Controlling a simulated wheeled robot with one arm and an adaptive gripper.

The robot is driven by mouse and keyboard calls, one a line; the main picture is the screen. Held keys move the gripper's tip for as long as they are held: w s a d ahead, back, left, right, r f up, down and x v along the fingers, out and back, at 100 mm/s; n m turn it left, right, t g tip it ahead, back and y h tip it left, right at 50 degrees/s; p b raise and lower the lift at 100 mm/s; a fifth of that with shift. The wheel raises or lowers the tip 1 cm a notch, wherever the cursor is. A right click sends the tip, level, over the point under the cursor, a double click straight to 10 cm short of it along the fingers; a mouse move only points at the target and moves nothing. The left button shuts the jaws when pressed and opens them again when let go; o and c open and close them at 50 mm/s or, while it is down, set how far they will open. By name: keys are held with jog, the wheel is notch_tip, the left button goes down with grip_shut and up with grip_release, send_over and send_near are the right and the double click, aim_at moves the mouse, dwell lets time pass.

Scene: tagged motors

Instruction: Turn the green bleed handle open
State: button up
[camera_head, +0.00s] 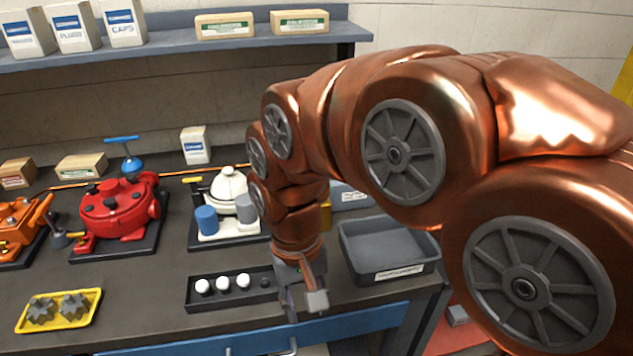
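I cannot make out a green handle in this view; it may be hidden or too small to tell. A blue T-shaped handle (121,139) stands on a blue valve body (132,165) behind the red motor (117,209). The white motor (229,186) has a small dark lever with a yellowish end (190,179) at its left. My gripper (304,312) points down over the bench's front, just right of the black tray. Its fingers look apart, with nothing seen between them. My arm hides part of the bench behind it.
A black tray (213,302) holds several white round caps. A grey bin (386,268) stands right of my gripper. A yellow tray (24,325) with grey gears lies front left. An orange motor (18,226) is at the far left. Boxes line the shelf (170,47).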

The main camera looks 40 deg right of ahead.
jog(key=w+d+r+m+p, duration=0.2)
jog(key=w+d+r+m, duration=0.2)
jog(key=w+d+m, duration=0.5)
jog(key=w+d+r+m+p, duration=0.1)
jog(key=w+d+r+m, duration=0.35)
jog(key=w, duration=0.85)
jog(key=w+d+f+m+p, duration=0.1)
jog(key=w+d+m, duration=0.2)
jog(key=d+m, duration=0.4)
jog(key=shift+n+y, duration=0.4)
jog(key=shift+n, duration=0.15)
jog(key=shift+s+d+f+p, duration=0.1)
jog(key=shift+s+f+p, duration=0.3)
jog(key=shift+f, duration=0.9)
jog(key=shift+s+f+p, duration=0.1)
jog(key=shift+f+p, duration=0.45)
jog(key=shift+f, duration=0.75)
jog(key=shift+s+d+f+p, duration=0.15)
jog(key=shift+f+p, duration=0.35)
jog(key=shift+f, duration=0.8)
jog(key=shift+a, duration=0.1)
grip_shut()
